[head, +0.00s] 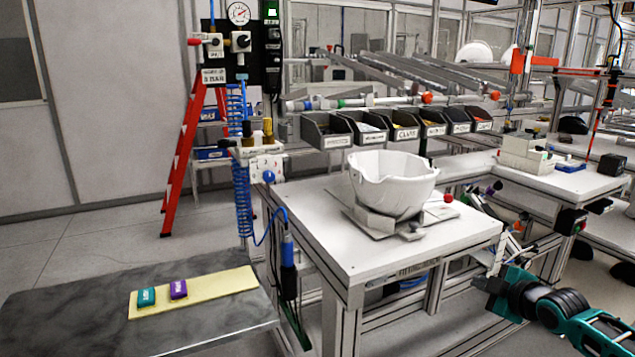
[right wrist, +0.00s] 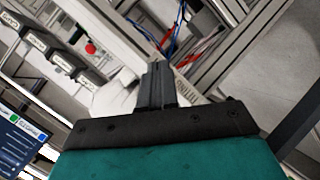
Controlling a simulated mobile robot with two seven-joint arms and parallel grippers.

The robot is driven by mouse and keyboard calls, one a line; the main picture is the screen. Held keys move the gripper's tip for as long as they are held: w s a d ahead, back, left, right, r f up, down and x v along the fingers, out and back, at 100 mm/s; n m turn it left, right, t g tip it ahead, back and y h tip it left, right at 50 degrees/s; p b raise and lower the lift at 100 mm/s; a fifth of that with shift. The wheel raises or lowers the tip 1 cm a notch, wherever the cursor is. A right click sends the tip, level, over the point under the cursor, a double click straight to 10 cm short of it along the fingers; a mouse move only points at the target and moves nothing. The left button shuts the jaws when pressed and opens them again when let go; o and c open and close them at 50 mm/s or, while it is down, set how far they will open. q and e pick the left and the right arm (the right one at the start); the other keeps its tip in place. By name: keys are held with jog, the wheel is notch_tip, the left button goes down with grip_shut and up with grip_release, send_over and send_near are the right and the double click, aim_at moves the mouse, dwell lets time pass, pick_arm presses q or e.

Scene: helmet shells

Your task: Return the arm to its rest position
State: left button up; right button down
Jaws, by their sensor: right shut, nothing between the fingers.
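My right arm comes in at the lower right of the head view. Its right gripper (head: 482,284) hangs low beside the front right corner of the white workbench, away from the things on it. In the right wrist view the fingers (right wrist: 157,70) are together with nothing between them. A white helmet shell (head: 393,184) sits open side up in a grey holder (head: 375,222) on the workbench (head: 375,256). Part of the shell also shows behind the fingers in the right wrist view (right wrist: 112,98). My left gripper is not in view.
Several dark bins (head: 327,132) line the workbench's back. A side bench (head: 570,182) stands at right. Floor is free at left.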

jog(key=s+a+f+m+g+y, duration=0.1)
jog(key=s+a+f+m+y, duration=0.1)
jog(key=s+a+f, duration=1)
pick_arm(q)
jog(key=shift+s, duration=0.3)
pick_arm(e)
jog(key=s+a+f+m, duration=0.2)
jog(key=s+m, duration=0.1)
jog(key=s, duration=0.3)
jog(key=s+a+f+m+h, duration=0.1)
jog(key=s+a+m, duration=0.2)
jog(key=s, duration=0.4)
jog(key=s+a+f+m+g+h, duration=0.1)
jog(key=s+a+f+m, duration=0.1)
jog(key=s, duration=0.5)
jog(key=shift+s+a+f+m, duration=0.2)
jog(key=shift+a+f+m, duration=0.15)
jog(key=shift+a, duration=0.2)
